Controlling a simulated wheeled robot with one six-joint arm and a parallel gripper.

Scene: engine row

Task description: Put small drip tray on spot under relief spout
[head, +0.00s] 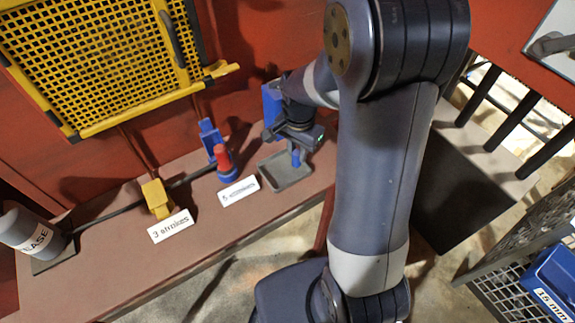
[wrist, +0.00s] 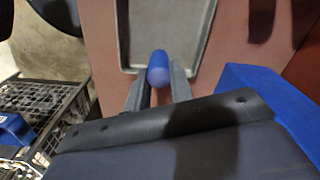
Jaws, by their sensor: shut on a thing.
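The small drip tray (head: 273,181) is a shallow grey rectangular tray with a raised rim and a blue upright grip (head: 296,158). It is at the right part of the brown ledge; I cannot tell if it rests on it or hangs just above. My gripper (head: 294,149) points down over the tray's far right side, shut on the blue grip. In the wrist view, the blue grip (wrist: 158,66) sits between the two fingers (wrist: 160,88), with the empty tray (wrist: 125,40) beyond. I cannot pick out the relief spout or the marked spot for certain.
Left of the tray stands a red and blue fitting (head: 224,162) with a white label (head: 238,191). Further left are a yellow fitting (head: 157,198), a "3 strokes" label (head: 171,226) and a grey grease canister (head: 32,236). A yellow mesh guard (head: 95,55) hangs above.

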